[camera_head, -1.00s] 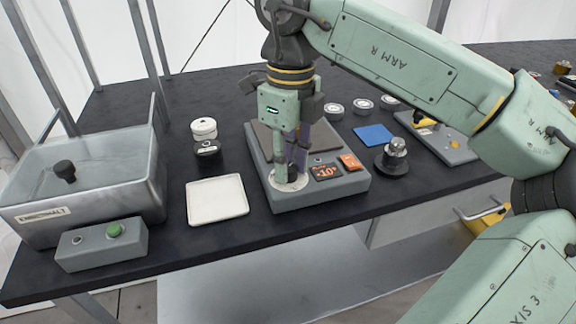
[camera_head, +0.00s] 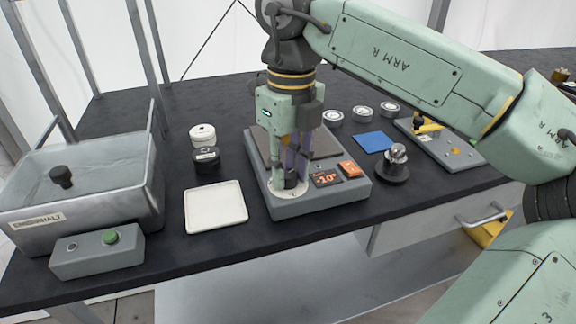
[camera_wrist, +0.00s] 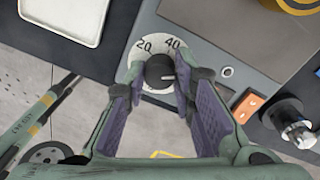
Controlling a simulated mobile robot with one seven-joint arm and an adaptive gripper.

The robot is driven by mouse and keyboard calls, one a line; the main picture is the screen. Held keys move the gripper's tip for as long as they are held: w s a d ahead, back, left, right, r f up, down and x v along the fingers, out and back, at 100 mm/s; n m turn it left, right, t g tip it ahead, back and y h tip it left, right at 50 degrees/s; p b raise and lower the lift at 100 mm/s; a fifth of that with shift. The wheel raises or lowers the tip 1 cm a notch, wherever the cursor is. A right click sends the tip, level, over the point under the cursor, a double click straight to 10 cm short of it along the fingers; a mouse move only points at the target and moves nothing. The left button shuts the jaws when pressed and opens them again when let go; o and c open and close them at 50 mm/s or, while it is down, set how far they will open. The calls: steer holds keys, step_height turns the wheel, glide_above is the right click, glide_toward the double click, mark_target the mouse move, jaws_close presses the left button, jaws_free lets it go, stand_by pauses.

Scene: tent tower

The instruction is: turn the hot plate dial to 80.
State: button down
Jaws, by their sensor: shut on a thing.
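The hot plate (camera_head: 330,197) is a grey box with a dark top plate, standing on the black table. Its dial is a black knob (camera_wrist: 160,71) on a pale round scale (camera_wrist: 137,55); 20 and 40 are readable in the wrist view, and other marks are hidden by the fingers. My gripper (camera_head: 290,182) points down at the hot plate's front left corner. Its purple-padded fingers (camera_wrist: 174,80) are shut on the dial knob from both sides. I cannot tell which number the knob points to. A small display (camera_head: 326,180) shows orange characters resembling 10°.
A white tray (camera_head: 216,206) lies left of the hot plate. A metal basin (camera_head: 85,190) and a grey box with a green button (camera_head: 110,237) stand farther left. A blue pad (camera_head: 373,142) and a dark-based metal knob-like piece (camera_head: 394,165) are at right.

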mark_target(290, 172)
steer(key=c, duration=1.3)
jaws_free()
steer(key=shift+c, duration=0.2)
step_height(290, 172, up, 12)
steer(key=shift+w+d, duration=0.2)
